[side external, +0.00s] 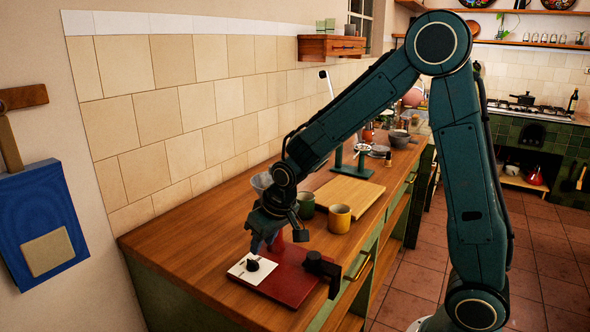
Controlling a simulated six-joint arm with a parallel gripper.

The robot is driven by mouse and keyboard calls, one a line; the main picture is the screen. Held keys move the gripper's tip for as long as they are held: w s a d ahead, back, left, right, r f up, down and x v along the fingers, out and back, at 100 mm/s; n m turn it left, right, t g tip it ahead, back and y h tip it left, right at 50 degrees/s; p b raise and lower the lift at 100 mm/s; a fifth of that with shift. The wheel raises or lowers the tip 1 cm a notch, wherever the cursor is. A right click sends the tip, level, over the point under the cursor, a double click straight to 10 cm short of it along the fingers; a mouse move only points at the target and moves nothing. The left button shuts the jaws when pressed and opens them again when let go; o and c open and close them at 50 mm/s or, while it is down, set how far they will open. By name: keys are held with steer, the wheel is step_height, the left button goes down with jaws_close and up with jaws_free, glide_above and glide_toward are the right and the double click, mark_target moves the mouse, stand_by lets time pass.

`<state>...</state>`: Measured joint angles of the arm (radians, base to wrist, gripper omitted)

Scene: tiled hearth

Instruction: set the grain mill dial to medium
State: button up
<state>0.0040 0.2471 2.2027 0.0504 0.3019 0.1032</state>
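The grain mill's red base (298,281) lies on the wooden counter near its front end. A white plate (240,277) with a black dial knob (252,265) is at its left end. Marks on the plate are too small to read, so the dial's setting cannot be told. A black crank-like part (322,266) is at the right end of the base. My gripper (261,246) points down just above and behind the knob. Its fingers are small and dark here. I cannot tell whether they are open or shut, or whether they touch the knob.
A yellow mug (340,219) and a green mug (307,205) stand behind the mill, beside a wooden board (350,192). A grey funnel-shaped bowl (262,182) is partly hidden behind my wrist. The counter (190,235) is clear left of the mill. A tiled wall (160,120) runs along its back.

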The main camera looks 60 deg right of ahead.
mark_target(255, 262)
steer(key=shift+x, duration=3.45)
steer(key=shift+c, duration=0.2)
jaws_close()
